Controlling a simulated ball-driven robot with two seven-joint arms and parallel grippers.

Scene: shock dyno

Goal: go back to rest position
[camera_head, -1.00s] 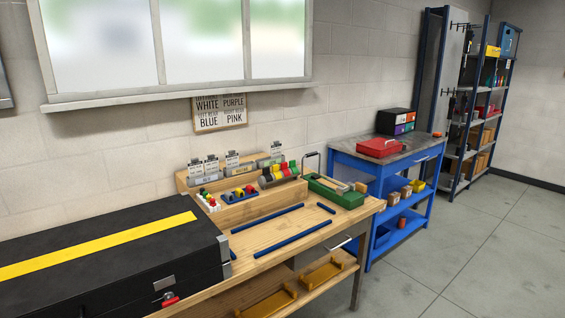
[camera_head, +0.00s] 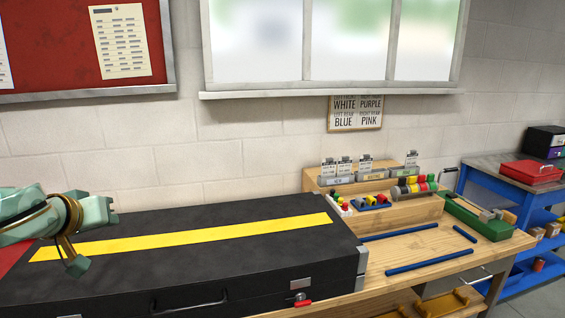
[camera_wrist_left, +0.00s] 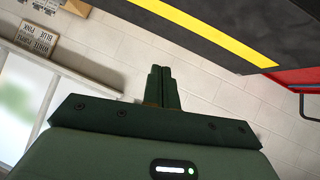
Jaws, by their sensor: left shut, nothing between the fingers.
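My left arm (camera_head: 50,222), pale green with a cable looped around it, shows at the left edge of the head view, in front of the black case (camera_head: 200,278) with a yellow stripe. In the left wrist view the two dark green fingers of my left gripper (camera_wrist_left: 161,72) are together, shut and empty. They are apart from the case (camera_wrist_left: 212,35), which shows tilted at the upper right there. My right gripper is in neither view.
Right of the case, the wooden bench (camera_head: 405,252) carries blue bars, a parts rack (camera_head: 400,212) and a green tray (camera_head: 478,222). A blue cart (camera_head: 480,188) stands further right. A red board (camera_head: 60,45) and a window are on the wall behind.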

